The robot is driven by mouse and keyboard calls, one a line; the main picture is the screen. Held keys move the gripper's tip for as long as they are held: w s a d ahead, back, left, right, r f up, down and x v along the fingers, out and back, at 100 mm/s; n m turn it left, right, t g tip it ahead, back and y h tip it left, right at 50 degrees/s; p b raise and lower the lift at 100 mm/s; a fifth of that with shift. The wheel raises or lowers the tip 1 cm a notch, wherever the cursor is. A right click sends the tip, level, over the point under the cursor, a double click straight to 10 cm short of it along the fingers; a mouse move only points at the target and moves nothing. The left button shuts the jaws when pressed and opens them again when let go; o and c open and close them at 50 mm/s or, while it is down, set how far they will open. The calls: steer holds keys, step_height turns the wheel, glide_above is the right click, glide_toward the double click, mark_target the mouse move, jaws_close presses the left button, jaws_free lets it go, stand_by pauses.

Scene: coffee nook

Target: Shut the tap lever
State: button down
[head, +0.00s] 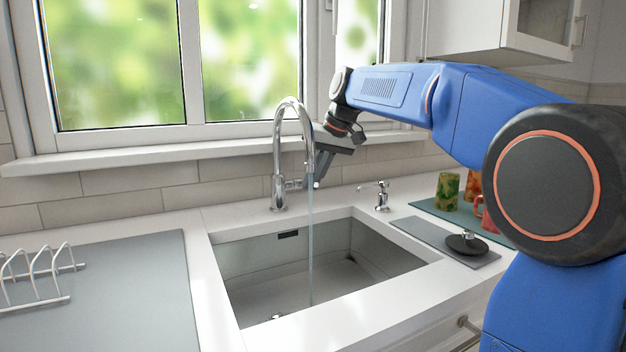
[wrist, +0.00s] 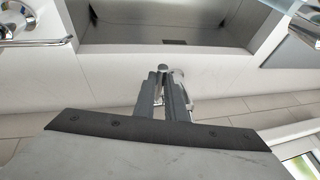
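The chrome tap (head: 279,160) has a tall curved spout, and a thin stream of water (head: 311,240) runs from it into the sink. Its lever (head: 294,184) sits low on the right side of the tap's body. My gripper (head: 318,182) points down just right of the spout, close to the lever. In the wrist view my gripper (wrist: 165,82) shows two grey fingers close to each other, with a light metal piece at their tips. Part of the chrome tap (wrist: 181,78) shows behind the right finger. Whether the fingers touch or hold the lever is unclear.
The sink (head: 320,262) lies in front. A soap dispenser (head: 381,196) stands to the right, near a grey mat (head: 425,236) with a tamper-like black thing (head: 467,243). Cups (head: 447,191) stand farther right. A rack (head: 40,275) is at left. The window sill is close behind my gripper.

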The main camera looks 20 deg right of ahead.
steer(key=shift+s+f+t, duration=0.2)
steer(key=shift+f+t, duration=0.4)
steer(key=c, duration=1.8)
jaws_free()
steer(key=v, duration=1.7)
steer(key=shift+d, duration=0.3)
steer(key=shift+s, duration=0.15)
